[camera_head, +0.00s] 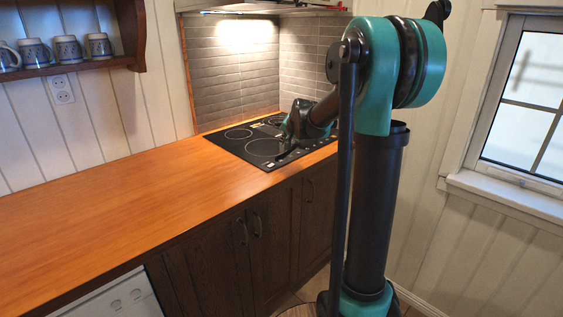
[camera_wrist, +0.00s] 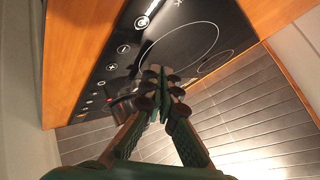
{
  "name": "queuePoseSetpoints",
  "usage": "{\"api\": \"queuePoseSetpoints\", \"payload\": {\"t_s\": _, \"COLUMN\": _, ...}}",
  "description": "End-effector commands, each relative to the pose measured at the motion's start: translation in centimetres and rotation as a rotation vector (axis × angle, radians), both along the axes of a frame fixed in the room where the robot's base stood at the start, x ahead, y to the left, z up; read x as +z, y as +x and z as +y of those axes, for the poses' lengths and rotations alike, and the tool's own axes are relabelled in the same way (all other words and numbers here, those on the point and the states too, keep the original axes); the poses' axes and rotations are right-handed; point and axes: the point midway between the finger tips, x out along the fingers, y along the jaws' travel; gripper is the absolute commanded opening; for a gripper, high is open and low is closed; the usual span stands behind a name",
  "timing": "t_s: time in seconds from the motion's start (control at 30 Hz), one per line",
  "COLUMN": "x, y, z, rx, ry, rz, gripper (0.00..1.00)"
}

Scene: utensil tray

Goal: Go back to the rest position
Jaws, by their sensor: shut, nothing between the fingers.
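My gripper (camera_wrist: 162,95) is shut in the wrist view, with its two fingers meeting at the tips and nothing visible held between them. Behind the fingertips lies the black cooktop (camera_wrist: 180,40), with white ring markings and control symbols. In the head view my arm reaches toward the cooktop (camera_head: 235,142), and its dark end hangs over the cooktop's right part. The fingers are small and dark there and hard to make out. A dark, glossy shape shows left of the fingers in the wrist view; I cannot tell what it is.
The orange wooden counter (camera_head: 120,200) is bare left of the cooktop. A grey tiled wall (camera_head: 230,70) stands behind the cooktop. A shelf (camera_head: 75,72) with several blue-patterned mugs hangs at upper left. A window (camera_head: 525,110) is at right. Dark cabinets (camera_head: 220,255) are below.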

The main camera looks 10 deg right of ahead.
Motion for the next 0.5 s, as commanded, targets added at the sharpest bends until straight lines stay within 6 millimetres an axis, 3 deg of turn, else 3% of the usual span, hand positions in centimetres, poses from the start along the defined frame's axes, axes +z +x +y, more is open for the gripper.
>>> {"api": "queuePoseSetpoints", "payload": {"t_s": 0.17, "x": -0.3, "y": -0.8, "z": 0.0, "rx": 0.008, "ry": -0.010, "rz": 0.007, "gripper": 0.00}}
{"api": "queuePoseSetpoints", "payload": {"t_s": 0.27, "x": -1.3, "y": -3.7, "z": -0.1, "rx": 0.039, "ry": -0.048, "rz": 0.030, "gripper": 0.00}}
{"api": "queuePoseSetpoints", "payload": {"t_s": 0.37, "x": -3.4, "y": -8.9, "z": -0.3, "rx": 0.095, "ry": -0.115, "rz": 0.073, "gripper": 0.00}}
{"api": "queuePoseSetpoints", "payload": {"t_s": 0.5, "x": -7.3, "y": -18.0, "z": -0.9, "rx": 0.196, "ry": -0.227, "rz": 0.151, "gripper": 0.00}}
